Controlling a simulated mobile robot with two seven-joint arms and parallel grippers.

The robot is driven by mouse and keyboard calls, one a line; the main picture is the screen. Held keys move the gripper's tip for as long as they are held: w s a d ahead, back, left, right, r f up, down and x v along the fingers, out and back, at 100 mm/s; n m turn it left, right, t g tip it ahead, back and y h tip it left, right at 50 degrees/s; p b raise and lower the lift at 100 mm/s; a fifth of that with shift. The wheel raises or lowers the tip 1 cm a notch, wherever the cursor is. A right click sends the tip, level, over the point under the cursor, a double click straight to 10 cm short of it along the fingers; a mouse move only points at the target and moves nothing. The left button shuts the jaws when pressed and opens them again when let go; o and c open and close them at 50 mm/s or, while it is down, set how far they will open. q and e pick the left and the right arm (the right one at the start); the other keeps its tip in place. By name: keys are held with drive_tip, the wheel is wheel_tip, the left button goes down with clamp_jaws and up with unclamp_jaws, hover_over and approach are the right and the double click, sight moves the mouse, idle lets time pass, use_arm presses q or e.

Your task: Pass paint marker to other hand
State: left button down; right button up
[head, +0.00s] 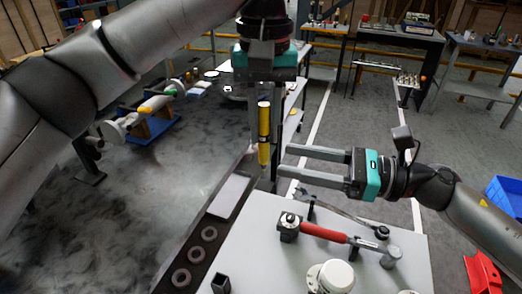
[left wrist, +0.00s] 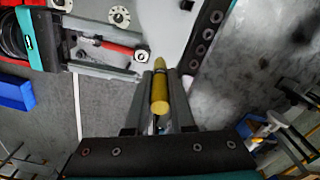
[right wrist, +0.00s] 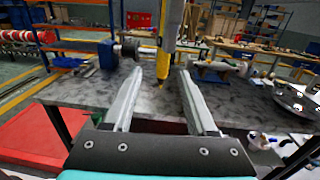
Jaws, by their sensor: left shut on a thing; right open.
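The yellow paint marker (head: 264,128) is upright in the head view, with its narrow end down. My left gripper (head: 264,162) points down and is shut on it; the left wrist view also shows the marker (left wrist: 160,92) between the fingers (left wrist: 157,98). My right gripper (head: 284,161) is open and empty, lying level just right of the marker's lower part.
A pale tabletop (head: 262,262) lies below the grippers. It holds a red-handled hammer (head: 325,231), a dark block-like part (head: 289,228) and a white round part (head: 333,275). Dark rings (head: 195,254) lie along its left side. A blue bin (head: 505,196) stands at the right.

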drive_tip(key=x, duration=0.9)
drive_tip(key=shift+w+a, duration=0.15)
drive_tip(key=shift+a, duration=0.2)
drive_tip(key=shift+c, duration=0.3)
drive_tip(key=c, duration=0.7)
clamp_jaws()
use_arm(q)
drive_tip(key=shift+w, duration=0.1)
drive_tip(key=c, duration=0.7)
unclamp_jaws()
